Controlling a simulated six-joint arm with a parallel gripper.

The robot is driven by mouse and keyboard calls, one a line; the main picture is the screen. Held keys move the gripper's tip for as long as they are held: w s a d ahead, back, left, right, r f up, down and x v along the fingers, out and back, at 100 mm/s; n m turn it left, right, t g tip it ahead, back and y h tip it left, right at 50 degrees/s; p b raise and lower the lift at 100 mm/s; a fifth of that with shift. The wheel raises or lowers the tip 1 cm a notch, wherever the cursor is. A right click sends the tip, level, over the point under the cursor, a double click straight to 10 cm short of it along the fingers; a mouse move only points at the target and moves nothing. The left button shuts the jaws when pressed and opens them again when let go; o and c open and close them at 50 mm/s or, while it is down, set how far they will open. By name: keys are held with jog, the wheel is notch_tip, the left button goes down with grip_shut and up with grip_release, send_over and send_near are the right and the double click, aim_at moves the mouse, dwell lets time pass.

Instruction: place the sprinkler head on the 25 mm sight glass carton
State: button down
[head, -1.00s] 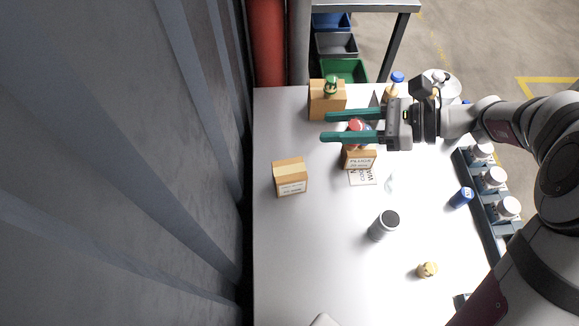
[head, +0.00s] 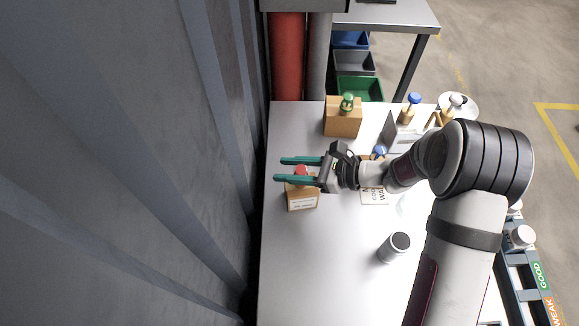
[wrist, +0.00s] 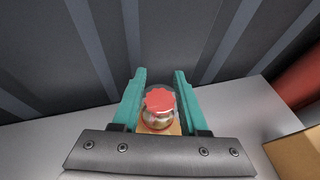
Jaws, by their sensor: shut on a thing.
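My gripper (head: 280,169) reaches left over a small brown carton with a white label, the sight glass carton (head: 302,202); its print is too small to read. The fingers are shut on a red-topped piece, taken as the sprinkler head (head: 301,171). In the wrist view the sprinkler head (wrist: 159,100) stands between the two green fingers (wrist: 160,76), with a clear-looking body under its red top. A strip of the carton (wrist: 158,129) shows below it. Whether the piece touches the carton top cannot be told.
A larger carton (head: 342,122) with a green-topped piece (head: 347,102) stands at the back. A grey cylinder (head: 394,247) stands on the open table to the front right. A corrugated wall (head: 130,160) runs close along the left edge. A blue-topped piece (head: 379,151) is beside my arm.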

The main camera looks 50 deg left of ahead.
jog(key=shift+c, duration=2.2)
grip_release()
jog(key=shift+f, duration=0.1)
jog(key=shift+w+d+r, duration=0.15)
jog(key=shift+d+r, duration=0.05)
jog(key=shift+r, duration=0.05)
jog(key=v, duration=1.1)
jog(key=s+d+r+n+t+h, duration=0.2)
jog(key=s+d+r+n+h, duration=0.35)
jog(key=d, duration=0.55)
jog(key=s+d+r+t+h, duration=0.1)
jog(key=s+d+t+h, duration=0.1)
jog(key=s+d, duration=0.3)
jog(key=s+d+n+t+h, duration=0.1)
jog(key=s+d+h, duration=0.1)
jog(key=s+d, duration=0.3)
jog(key=d, duration=0.4)
jog(key=shift+d+r+t+h, duration=0.25)
jog(key=shift+r+t+h, duration=0.1)
jog(key=shift+t, duration=0.05)
jog(key=shift+s+n, duration=0.1)
jog(key=shift+n, duration=0.15)
